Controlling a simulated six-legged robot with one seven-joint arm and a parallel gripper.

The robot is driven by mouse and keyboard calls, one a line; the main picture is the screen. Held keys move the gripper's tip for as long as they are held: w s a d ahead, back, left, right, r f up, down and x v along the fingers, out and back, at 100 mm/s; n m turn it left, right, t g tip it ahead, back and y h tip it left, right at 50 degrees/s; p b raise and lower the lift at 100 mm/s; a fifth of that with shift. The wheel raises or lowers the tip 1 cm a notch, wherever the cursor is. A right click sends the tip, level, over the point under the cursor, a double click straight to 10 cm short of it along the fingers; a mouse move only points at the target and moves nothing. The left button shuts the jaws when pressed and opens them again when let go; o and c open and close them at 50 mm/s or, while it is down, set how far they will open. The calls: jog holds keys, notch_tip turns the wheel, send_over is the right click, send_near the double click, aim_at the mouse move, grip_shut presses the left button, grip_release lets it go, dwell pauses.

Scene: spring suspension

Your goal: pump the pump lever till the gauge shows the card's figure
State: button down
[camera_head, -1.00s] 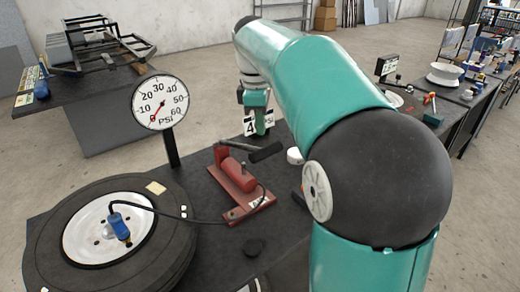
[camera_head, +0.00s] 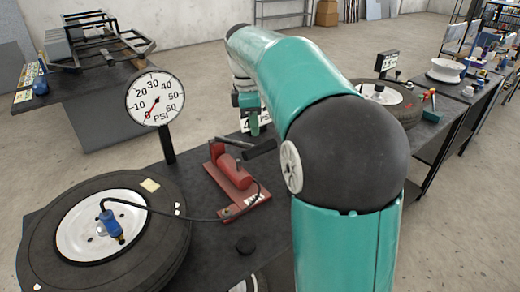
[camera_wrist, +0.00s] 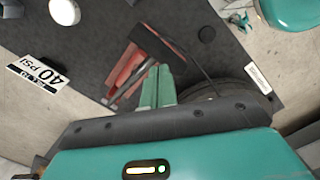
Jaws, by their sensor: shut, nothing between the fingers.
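The red pump (camera_head: 236,178) stands on the dark bench, its lever ending in a black grip (camera_head: 260,149); the grip also shows in the wrist view (camera_wrist: 160,46). My gripper (camera_head: 254,130) is shut and empty, close to the lever's grip. In the wrist view its fingers (camera_wrist: 158,70) point toward the grip; I cannot tell whether they touch it. The round gauge (camera_head: 154,98) stands on a post, its red needle low on the left, near the bottom of the scale. The card (camera_wrist: 37,75) reads 40 PSI; my gripper partly covers it in the head view.
A tire (camera_head: 160,240) on a white rim lies left of the pump, with a hose joining its blue valve fitting (camera_head: 111,222) to the pump. A black puck-like piece (camera_head: 245,245) lies near the pump. Another bench with a tire (camera_head: 385,98) stands at right.

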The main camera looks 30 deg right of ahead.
aim_at(255, 146)
jog(key=f, duration=0.4)
jog(key=shift+s+d+f, duration=0.1)
jog(key=shift+s+d, duration=0.05)
jog(key=shift+d, duration=0.05)
jog(key=shift+f, duration=0.15)
jog(key=shift+f, duration=2.2)
jog(key=a, duration=0.1)
jog(key=w+a+r, duration=0.1)
jog(key=shift+w+a, duration=0.2)
jog(key=shift+a, duration=0.15)
jog(key=shift+r, duration=0.1)
